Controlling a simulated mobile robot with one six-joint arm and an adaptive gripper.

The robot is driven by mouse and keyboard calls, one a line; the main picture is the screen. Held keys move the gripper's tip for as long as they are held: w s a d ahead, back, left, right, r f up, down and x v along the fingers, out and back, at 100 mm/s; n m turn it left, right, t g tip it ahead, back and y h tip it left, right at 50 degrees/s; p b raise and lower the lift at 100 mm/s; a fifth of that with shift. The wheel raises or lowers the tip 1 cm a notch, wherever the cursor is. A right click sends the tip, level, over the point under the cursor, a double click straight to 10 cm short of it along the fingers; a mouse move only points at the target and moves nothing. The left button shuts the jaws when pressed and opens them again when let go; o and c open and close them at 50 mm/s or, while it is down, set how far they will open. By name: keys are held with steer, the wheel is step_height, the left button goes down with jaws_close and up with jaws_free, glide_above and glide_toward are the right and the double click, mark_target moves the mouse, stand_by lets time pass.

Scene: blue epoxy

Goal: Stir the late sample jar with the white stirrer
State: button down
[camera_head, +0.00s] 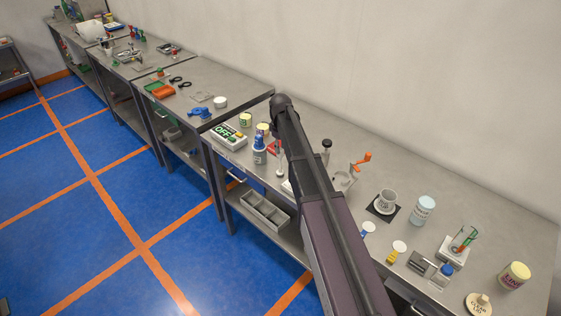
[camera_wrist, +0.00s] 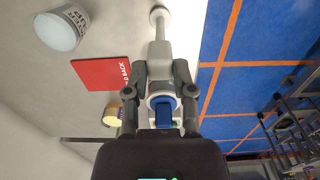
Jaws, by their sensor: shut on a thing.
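In the wrist view my gripper (camera_wrist: 158,76) is shut on the white stirrer (camera_wrist: 158,48), whose thin shaft ends in a small disc. A blue-ringed part sits between the fingers; I cannot tell what it belongs to. The stirrer also shows beside my arm in the head view (camera_head: 280,160), upright; I cannot tell whether its end touches the bench. A pale jar (camera_wrist: 62,32) stands at the upper left of the wrist view, apart from the stirrer. Two cream-topped jars, one at the back (camera_head: 246,119) and one nearer my arm (camera_head: 263,128), show in the head view. I cannot read which jar is late.
My arm hides part of the bench.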

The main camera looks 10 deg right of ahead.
steer(key=shift+r+p, duration=0.55)
steer(key=shift+r, duration=0.2)
steer(key=shift+r+p, duration=2.95)
steer(key=shift+p, duration=0.1)
steer(key=shift+r+p, duration=1.5)
steer(key=shift+r, duration=0.25)
